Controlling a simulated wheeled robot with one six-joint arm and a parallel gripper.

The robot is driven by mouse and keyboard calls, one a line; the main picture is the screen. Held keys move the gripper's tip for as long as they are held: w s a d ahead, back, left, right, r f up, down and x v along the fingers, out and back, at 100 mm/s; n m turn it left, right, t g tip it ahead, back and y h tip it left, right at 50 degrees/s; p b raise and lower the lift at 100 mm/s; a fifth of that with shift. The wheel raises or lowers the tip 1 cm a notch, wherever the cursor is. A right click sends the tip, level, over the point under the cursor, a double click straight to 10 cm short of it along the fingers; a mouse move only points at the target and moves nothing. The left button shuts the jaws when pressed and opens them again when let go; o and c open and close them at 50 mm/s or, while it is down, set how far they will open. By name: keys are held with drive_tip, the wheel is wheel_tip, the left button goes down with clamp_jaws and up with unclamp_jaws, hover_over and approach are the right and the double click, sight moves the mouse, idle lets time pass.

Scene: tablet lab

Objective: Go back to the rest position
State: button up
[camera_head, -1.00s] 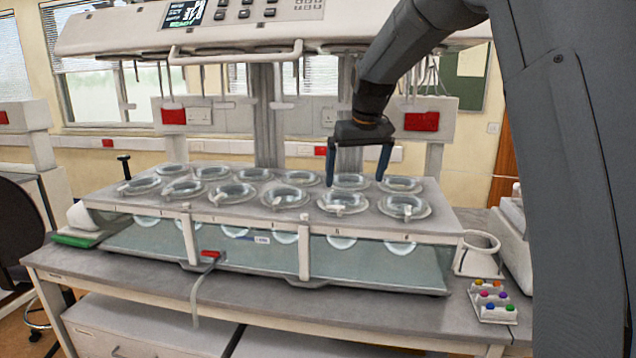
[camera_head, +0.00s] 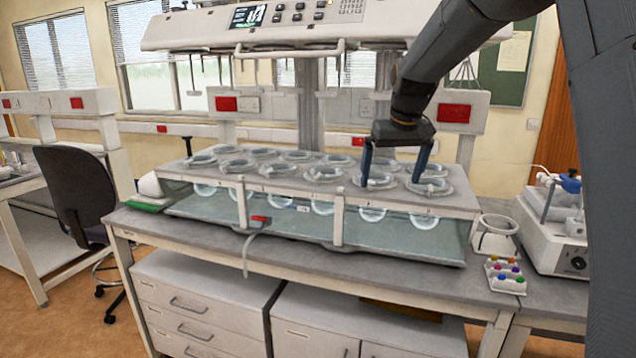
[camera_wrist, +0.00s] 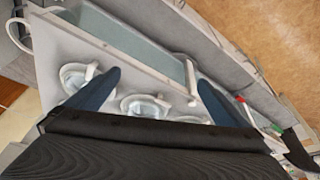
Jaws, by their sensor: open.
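My gripper (camera_head: 395,163) is open, with two blue fingers pointing down over the right part of the dissolution bath (camera_head: 300,182). Nothing is between its fingers. The fingertips look close to the clear lids (camera_head: 428,187) on the bath's top plate; I cannot tell the exact gap. In the wrist view the open fingers (camera_wrist: 155,88) spread over the white plate, with a round lid (camera_wrist: 145,106) between them in the picture and another lid (camera_wrist: 76,76) by the left finger.
A rack with coloured caps (camera_head: 505,274) and a white ring-shaped holder (camera_head: 495,234) stand right of the bath. A white instrument (camera_head: 556,228) is at the far right. The bath's control head (camera_head: 260,28) hangs above. A black chair (camera_head: 76,192) stands left on open floor.

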drive_tip(key=s+f+g, duration=0.1)
drive_tip(key=s+f, duration=0.6)
drive_tip(key=s, duration=0.4)
drive_tip(key=s+f+m+b, duration=0.1)
drive_tip(key=s+f, duration=0.6)
drive_tip(key=s, duration=0.4)
drive_tip(key=s+d+f+g, duration=0.1)
drive_tip(key=s+f, duration=0.6)
drive_tip(key=s, duration=0.3)
drive_tip(key=shift+s+f+g+b, duration=0.3)
drive_tip(key=shift+s+b, duration=0.05)
drive_tip(key=shift+s, duration=0.05)
